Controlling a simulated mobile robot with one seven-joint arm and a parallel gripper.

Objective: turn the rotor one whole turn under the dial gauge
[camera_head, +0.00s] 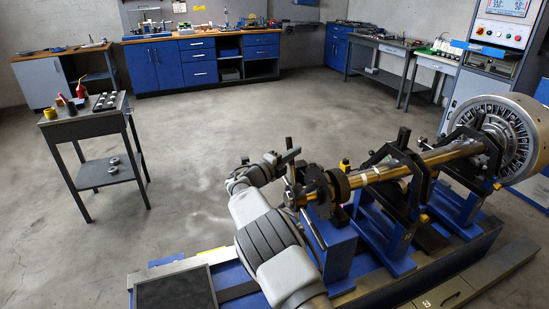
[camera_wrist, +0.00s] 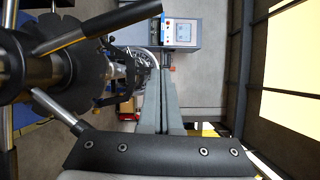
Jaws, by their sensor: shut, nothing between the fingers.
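The rotor (camera_head: 380,172) is a brass-coloured shaft lying level across blue stands, with a large slotted wheel (camera_head: 505,135) at its right end. A hub with dark-gripped spokes sits at its left end; in the wrist view the hub and its toothed disc (camera_wrist: 75,70) fill the left side. A spoke (camera_wrist: 95,28) points up and right, another down and right. My gripper (camera_head: 284,158) is shut and empty close to the spokes; whether it touches one is unclear. A dark riveted pad (camera_wrist: 160,152) crosses the bottom of the wrist view. I cannot make out the dial gauge.
The rotor rests on a blue machine bed (camera_head: 345,262). A control cabinet (camera_head: 497,45) with a lit screen stands at the back right. A small grey table (camera_head: 92,117) with parts stands left. Blue workbenches line the far wall. The floor between is clear.

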